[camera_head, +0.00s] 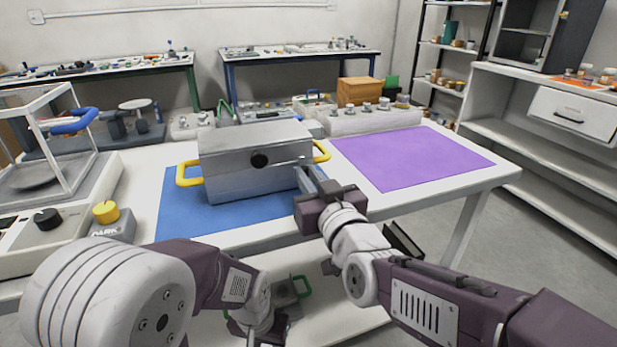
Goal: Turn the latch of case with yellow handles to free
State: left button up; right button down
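The grey metal case (225,180) with yellow handles stands shut on the blue mat (172,215). One yellow handle (188,174) is on its left end and the other (321,152) on its right. Its latch has a round black knob (259,160) on the front face, with a thin bar running right from it. My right gripper (305,172) is at the right part of the case front, its fingertips close to the bar's end. Contact and finger gap are unclear. My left gripper (262,335) hangs low below the table edge, its fingers hidden.
A purple mat (410,156) lies empty to the right. A row of weights (383,104) stands on a grey block behind it. A glass-framed balance (60,135) and a box with a yellow knob (106,212) are at the left. The table's front edge lies below my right gripper.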

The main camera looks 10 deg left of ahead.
dwell(0.3)
jog(key=shift+f+m+b, duration=0.15)
jog(key=shift+m+b, duration=0.45)
jog(key=shift+m, duration=0.2)
jog(key=m+b, duration=0.3)
jog(key=m, duration=0.1)
jog(key=shift+w+d+f, duration=0.1)
jog(key=shift+d, duration=0.05)
jog(key=m+b, duration=0.2)
jog(key=m, duration=0.1)
jog(key=m+b, duration=0.2)
jog(key=m, duration=0.1)
jog(key=shift+w+d+f+m, duration=0.1)
jog(key=shift+d+f+m, duration=0.05)
jog(key=shift+m, duration=0.25)
jog(key=m+b, duration=0.1)
jog(key=m, duration=0.2)
jog(key=shift+b, duration=0.35)
jog(key=shift+f+m+b, duration=0.1)
jog(key=shift+m+b, duration=0.35)
jog(key=shift+m, duration=0.75)
